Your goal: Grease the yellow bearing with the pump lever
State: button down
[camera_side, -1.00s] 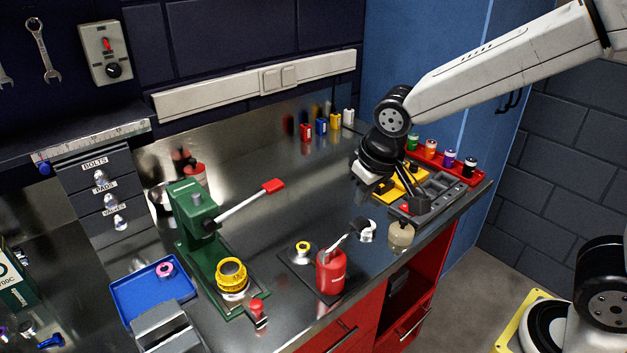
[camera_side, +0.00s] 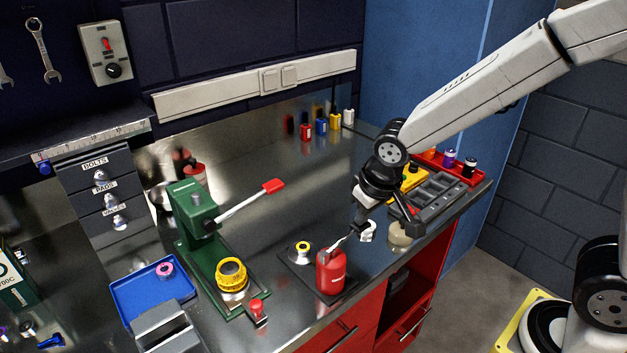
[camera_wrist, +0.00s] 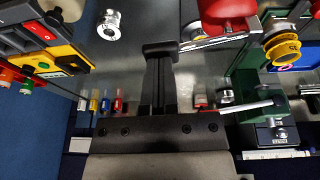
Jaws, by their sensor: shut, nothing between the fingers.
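The yellow bearing (camera_side: 302,247) is a small ring on a round silver seat on a dark plate (camera_side: 291,268), left of the red grease pump (camera_side: 331,272). The pump's silver lever (camera_side: 341,242) reaches up and right toward my gripper (camera_side: 357,226). In the wrist view the lever (camera_wrist: 212,41) runs left from the red pump body (camera_wrist: 228,12) to a black end (camera_wrist: 160,48) at the tips of my gripper (camera_wrist: 160,62). My gripper is shut and empty, pointing down at that end. Whether it presses on it is hard to tell.
A green press (camera_side: 195,222) with a red-tipped lever and yellow cup (camera_side: 231,273) stands left. A blue tray (camera_side: 138,300) holds a pink ring. The bench middle behind the pump is clear.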

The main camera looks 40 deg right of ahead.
jog(key=shift+d+f, duration=0.25)
jog(key=shift+f, duration=0.35)
jog(key=shift+d+f, duration=0.2)
jog(key=shift+f, duration=0.35)
jog(key=shift+r, duration=1.7)
jog(key=v, duration=1.2)
jog(key=shift+w+d+r, duration=0.2)
jog(key=shift+w+d, duration=0.1)
jog(key=shift+d, duration=0.2)
